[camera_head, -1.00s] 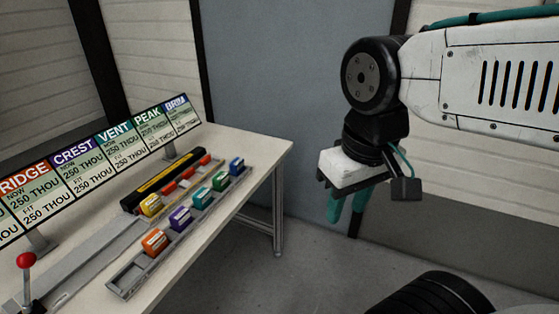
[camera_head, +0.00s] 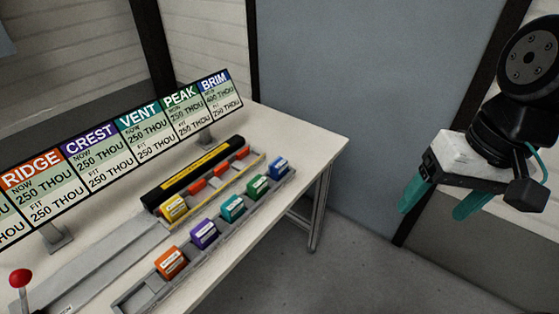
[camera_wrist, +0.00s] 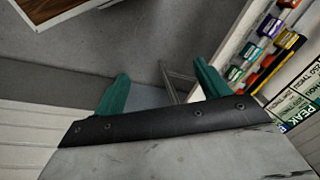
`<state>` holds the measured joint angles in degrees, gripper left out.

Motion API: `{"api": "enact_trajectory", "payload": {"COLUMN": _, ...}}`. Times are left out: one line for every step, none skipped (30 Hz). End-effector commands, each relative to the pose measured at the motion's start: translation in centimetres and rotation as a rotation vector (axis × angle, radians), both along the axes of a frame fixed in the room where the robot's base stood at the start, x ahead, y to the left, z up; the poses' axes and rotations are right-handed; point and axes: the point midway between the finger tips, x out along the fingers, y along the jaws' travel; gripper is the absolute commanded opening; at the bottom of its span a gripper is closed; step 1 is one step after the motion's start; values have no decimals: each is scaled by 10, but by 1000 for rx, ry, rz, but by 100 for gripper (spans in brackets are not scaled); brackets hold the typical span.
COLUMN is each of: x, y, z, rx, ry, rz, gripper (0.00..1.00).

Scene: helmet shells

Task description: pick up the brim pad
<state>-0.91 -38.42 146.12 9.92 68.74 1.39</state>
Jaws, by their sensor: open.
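The blue pad (camera_head: 279,166), whose colour matches the BRIM panel of the sign, sits at the far right end of the grey slotted rack (camera_head: 239,229) on the table. Its label is too small to read. My gripper (camera_head: 432,211) hangs in the air to the right of the table, well apart from the blue pad. Its two teal fingers are spread with nothing between them. In the wrist view the gripper (camera_wrist: 161,70) points past the table toward the floor, and I cannot pick out the blue pad there.
Green (camera_head: 257,187), teal (camera_head: 232,207), purple (camera_head: 204,233) and orange (camera_head: 171,262) pads share the rack. Behind them are a yellow block (camera_head: 173,207) and a black-and-yellow bar (camera_head: 197,172). The sign (camera_head: 128,150) stands behind. A red-knobbed lever (camera_head: 20,278) is at front left.

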Motion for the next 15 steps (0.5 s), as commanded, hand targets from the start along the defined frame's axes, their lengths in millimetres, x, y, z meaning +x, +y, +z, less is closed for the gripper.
{"api": "enact_trajectory", "payload": {"x": 9, "y": 18, "z": -6, "rx": 82, "ry": 42, "rz": -36, "gripper": 75}}
{"api": "enact_trajectory", "payload": {"x": 15, "y": 30, "z": -9, "rx": 142, "ry": 67, "rz": -66, "gripper": 75}}
{"api": "enact_trajectory", "payload": {"x": 25, "y": 48, "z": -13, "rx": 226, "ry": 106, "rz": -114, "gripper": 75}}
{"api": "enact_trajectory", "payload": {"x": 33, "y": 62, "z": -15, "rx": 292, "ry": 135, "rz": -157, "gripper": 75}}
{"api": "enact_trajectory", "payload": {"x": 42, "y": 75, "z": -17, "rx": 357, "ry": 168, "rz": -204, "gripper": 75}}
{"api": "enact_trajectory", "payload": {"x": 55, "y": 93, "z": -20, "rx": 441, "ry": 209, "rz": -271, "gripper": 75}}
{"api": "enact_trajectory", "payload": {"x": 65, "y": 105, "z": -21, "rx": 501, "ry": 242, "rz": -326, "gripper": 75}}
{"api": "enact_trajectory", "payload": {"x": 75, "y": 116, "z": -24, "rx": 559, "ry": 274, "rz": -384, "gripper": 75}}
{"api": "enact_trajectory", "payload": {"x": 90, "y": 130, "z": -27, "rx": 632, "ry": 318, "rz": -464, "gripper": 75}}
{"api": "enact_trajectory", "payload": {"x": 102, "y": 139, "z": -30, "rx": 683, "ry": 350, "rz": -529, "gripper": 75}}
{"api": "enact_trajectory", "payload": {"x": 114, "y": 147, "z": -34, "rx": 733, "ry": 383, "rz": -596, "gripper": 75}}
{"api": "enact_trajectory", "payload": {"x": 130, "y": 157, "z": -40, "rx": 793, "ry": 426, "rz": -689, "gripper": 75}}
{"api": "enact_trajectory", "payload": {"x": 143, "y": 163, "z": -45, "rx": 838, "ry": 456, "rz": -764, "gripper": 75}}
{"api": "enact_trajectory", "payload": {"x": 156, "y": 168, "z": -51, "rx": 877, "ry": 486, "rz": -839, "gripper": 75}}
{"api": "enact_trajectory", "payload": {"x": 174, "y": 174, "z": -61, "rx": 925, "ry": 524, "rz": -943, "gripper": 75}}
